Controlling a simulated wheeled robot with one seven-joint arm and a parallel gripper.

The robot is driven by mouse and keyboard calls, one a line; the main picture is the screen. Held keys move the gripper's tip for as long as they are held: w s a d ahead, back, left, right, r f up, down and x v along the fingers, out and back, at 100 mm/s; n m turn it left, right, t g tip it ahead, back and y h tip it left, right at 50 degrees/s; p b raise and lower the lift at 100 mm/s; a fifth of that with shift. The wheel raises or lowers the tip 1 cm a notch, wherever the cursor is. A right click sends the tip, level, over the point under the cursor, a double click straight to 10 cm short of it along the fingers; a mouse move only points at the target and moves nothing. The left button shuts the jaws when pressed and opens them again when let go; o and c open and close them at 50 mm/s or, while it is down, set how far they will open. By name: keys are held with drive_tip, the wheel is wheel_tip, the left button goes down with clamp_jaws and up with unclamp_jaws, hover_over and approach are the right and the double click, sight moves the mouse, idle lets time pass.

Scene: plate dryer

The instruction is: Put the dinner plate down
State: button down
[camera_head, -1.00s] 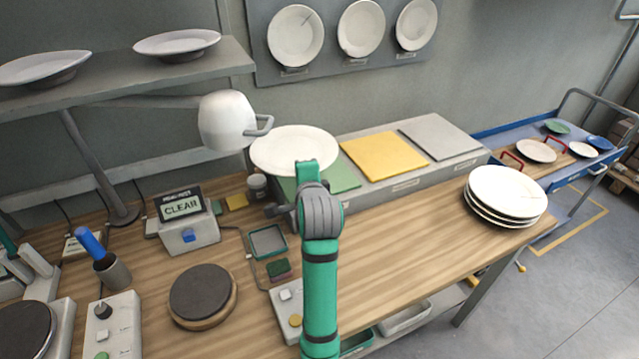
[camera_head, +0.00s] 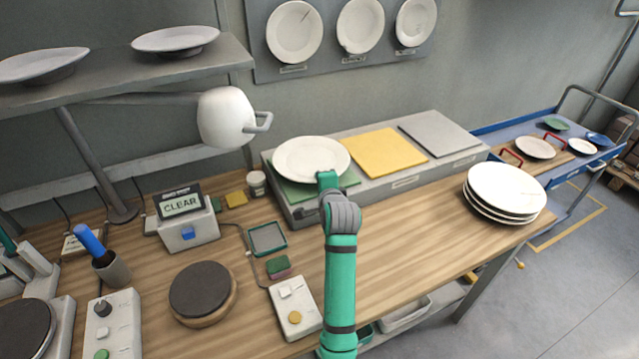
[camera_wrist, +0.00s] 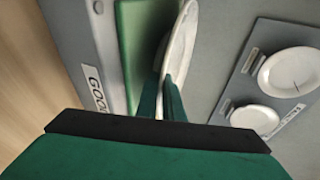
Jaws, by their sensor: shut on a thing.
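The white dinner plate (camera_head: 311,158) is over the green pad (camera_head: 343,180) at the left end of the long grey stand. My gripper (camera_wrist: 168,98) is shut on the plate's near edge; the plate (camera_wrist: 184,40) also shows in the wrist view. There the plate lies close along the green pad (camera_wrist: 138,45), with a narrow gap visible near the fingers. I cannot tell whether its far side touches the pad. In the head view my wrist covers part of the plate's near rim.
A yellow pad (camera_head: 383,153) and a grey pad (camera_head: 438,134) lie empty on the same stand. A stack of white plates (camera_head: 506,193) stands at the table's right end. A lamp head (camera_head: 226,118) hangs just left of the held plate. A "CLEAR" display box (camera_head: 184,217) stands left.

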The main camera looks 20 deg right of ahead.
drive_tip(key=shift+s+d+f, duration=0.15)
drive_tip(key=shift+f, duration=0.1)
drive_tip(key=shift+f, duration=0.1)
drive_tip(key=c, duration=2.2)
unclamp_jaws()
drive_tip(key=shift+f, duration=0.1)
drive_tip(key=v, duration=1.2)
